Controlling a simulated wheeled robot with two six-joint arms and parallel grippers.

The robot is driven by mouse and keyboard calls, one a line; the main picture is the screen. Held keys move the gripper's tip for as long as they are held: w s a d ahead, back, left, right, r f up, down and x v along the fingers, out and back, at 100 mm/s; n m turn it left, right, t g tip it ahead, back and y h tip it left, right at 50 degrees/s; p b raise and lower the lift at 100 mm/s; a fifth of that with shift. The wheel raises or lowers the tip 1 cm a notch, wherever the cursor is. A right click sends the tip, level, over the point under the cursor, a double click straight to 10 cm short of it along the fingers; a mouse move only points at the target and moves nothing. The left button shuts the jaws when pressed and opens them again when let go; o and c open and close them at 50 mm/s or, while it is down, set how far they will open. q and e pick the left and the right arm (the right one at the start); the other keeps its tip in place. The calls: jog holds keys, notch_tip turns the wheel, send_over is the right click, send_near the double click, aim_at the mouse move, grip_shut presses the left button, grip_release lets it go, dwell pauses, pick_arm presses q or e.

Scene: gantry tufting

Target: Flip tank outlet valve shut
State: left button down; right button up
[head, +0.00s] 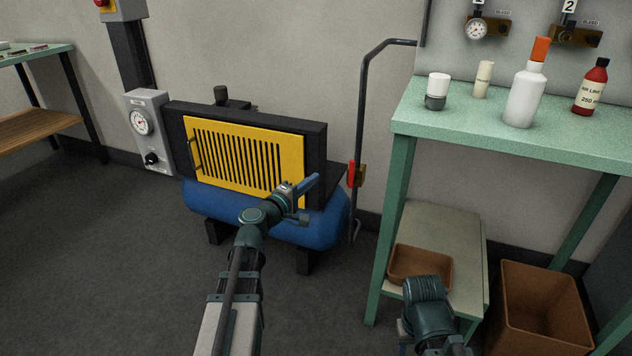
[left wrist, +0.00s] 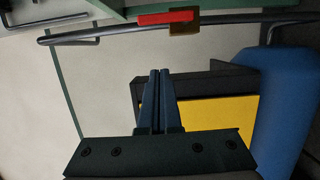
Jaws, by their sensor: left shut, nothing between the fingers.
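The outlet valve has a brass body (head: 361,176) and a red lever (head: 351,173) on the dark pipe (head: 359,130) right of the tank. The lever lies along the pipe. In the left wrist view the red lever (left wrist: 165,19) and brass body (left wrist: 185,22) show near the top. The blue tank (head: 325,222) sits under a yellow grille. My left gripper (head: 312,183) is shut and empty in front of the tank, left of the valve. Its fingertips (left wrist: 159,72) point toward the valve with a visible gap. My right gripper is not in view; only part of that arm shows.
A green workbench (head: 500,135) stands right of the pipe, with bottles on top. A grey gauge box (head: 148,130) is left of the tank. The floor at the left is clear.

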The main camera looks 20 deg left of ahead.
aim_at(353, 172)
pick_arm(q)
jog(key=w+d, duration=0.6)
jog(key=w, duration=0.1)
dwell(0.3)
